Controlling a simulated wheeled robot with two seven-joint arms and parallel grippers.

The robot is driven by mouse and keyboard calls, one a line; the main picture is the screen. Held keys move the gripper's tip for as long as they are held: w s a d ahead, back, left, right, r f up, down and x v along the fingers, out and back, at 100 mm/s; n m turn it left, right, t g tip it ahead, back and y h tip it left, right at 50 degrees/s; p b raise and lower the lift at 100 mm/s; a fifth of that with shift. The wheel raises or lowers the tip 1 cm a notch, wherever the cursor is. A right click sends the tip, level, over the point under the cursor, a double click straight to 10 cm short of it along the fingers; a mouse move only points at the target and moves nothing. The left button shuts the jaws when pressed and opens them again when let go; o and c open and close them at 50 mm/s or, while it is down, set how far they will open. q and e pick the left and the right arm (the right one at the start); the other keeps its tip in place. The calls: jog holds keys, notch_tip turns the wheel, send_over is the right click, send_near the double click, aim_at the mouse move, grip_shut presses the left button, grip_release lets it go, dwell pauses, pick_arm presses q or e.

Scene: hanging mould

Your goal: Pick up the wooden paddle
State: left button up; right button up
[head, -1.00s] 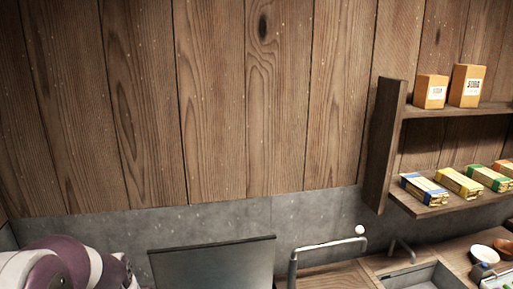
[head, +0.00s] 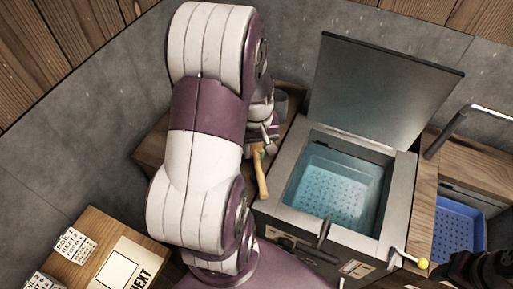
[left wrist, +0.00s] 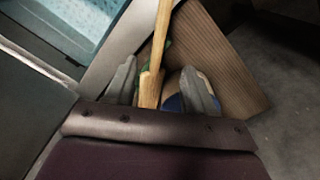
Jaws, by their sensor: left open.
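The wooden paddle (head: 261,178) shows in the head view as a light wooden handle leaning between my left arm and the metal basin. In the left wrist view the paddle (left wrist: 151,88) runs up between the two grey fingers of my left gripper (left wrist: 163,84). The fingers are open, one on each side of it, with a gap on the right. In the head view my left gripper (head: 268,134) is partly hidden by my arm, just above the paddle's upper end. The paddle's far end is hidden. A dark shape at the lower right may be my right gripper; I cannot tell its state.
The basin (head: 402,190) holds water and a perforated tray, with its lid (head: 384,90) raised behind. A blue basket (head: 458,232) is at the right. A wooden box (head: 90,225) with labels is at lower left.

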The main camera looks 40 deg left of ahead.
aim_at(260, 174)
pick_arm(q)
jog(key=f, duration=1.2)
jog(key=shift+w+d, duration=0.15)
jog(key=shift+d, duration=0.05)
jog(key=shift+r, duration=0.1)
grip_shut()
